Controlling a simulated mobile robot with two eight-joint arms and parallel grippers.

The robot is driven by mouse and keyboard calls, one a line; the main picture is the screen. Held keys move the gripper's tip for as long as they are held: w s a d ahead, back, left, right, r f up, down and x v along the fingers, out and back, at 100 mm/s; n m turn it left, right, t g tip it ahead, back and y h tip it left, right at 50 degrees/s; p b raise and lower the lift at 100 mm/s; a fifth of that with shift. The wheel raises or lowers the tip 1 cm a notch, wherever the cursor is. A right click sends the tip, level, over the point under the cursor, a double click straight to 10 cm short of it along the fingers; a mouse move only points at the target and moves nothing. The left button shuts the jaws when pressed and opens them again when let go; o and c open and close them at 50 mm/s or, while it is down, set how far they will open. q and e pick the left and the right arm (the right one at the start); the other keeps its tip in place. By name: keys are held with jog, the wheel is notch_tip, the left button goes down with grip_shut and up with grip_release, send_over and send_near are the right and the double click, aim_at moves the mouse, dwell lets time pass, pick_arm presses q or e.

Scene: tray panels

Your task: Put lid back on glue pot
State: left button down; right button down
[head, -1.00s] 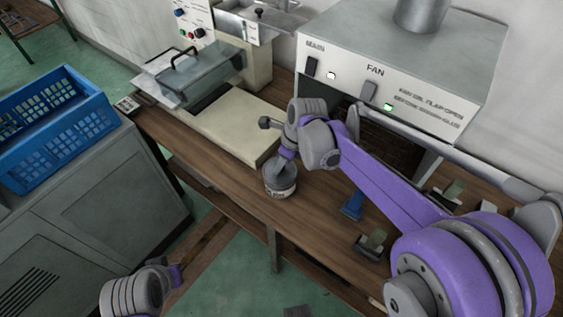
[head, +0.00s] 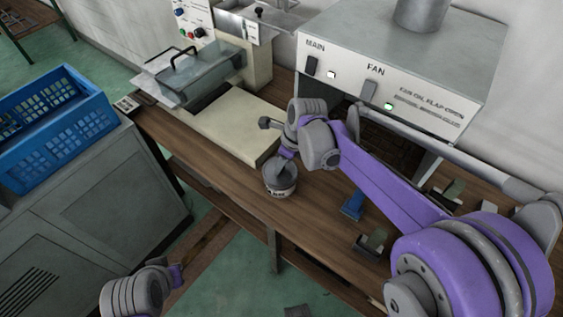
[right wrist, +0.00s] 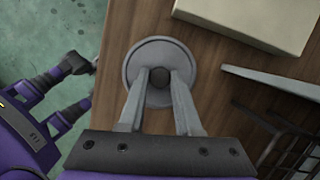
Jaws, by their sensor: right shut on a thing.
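The glue pot (head: 281,190), a small grey pot with a dark-lettered label, stands on the wooden bench near its front edge. My right gripper (head: 281,163) is right over it, pointing down. In the right wrist view, my right gripper (right wrist: 160,76) is shut on the dark knob of the round grey lid (right wrist: 133,66), one finger on each side. The lid covers the pot from that view; I cannot tell whether it touches the rim. My left wrist shows low at the left in the head view, apart from the bench; its fingers are not clear.
A cream machine base (head: 228,130) lies just behind and left of the pot. A white fan cabinet (head: 390,75) stands at the back right. A blue clamp-like item (head: 353,206) lies to the right. A blue crate (head: 55,130) stands on the grey cabinet at left.

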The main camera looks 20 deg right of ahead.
dwell(0.8)
jog(key=c, duration=0.5)
grip_release()
jog(key=o, duration=0.5)
jog(key=shift+c, duration=0.2)
jog(key=shift+r+p, duration=2.05)
jog(key=shift+r, duration=1.45)
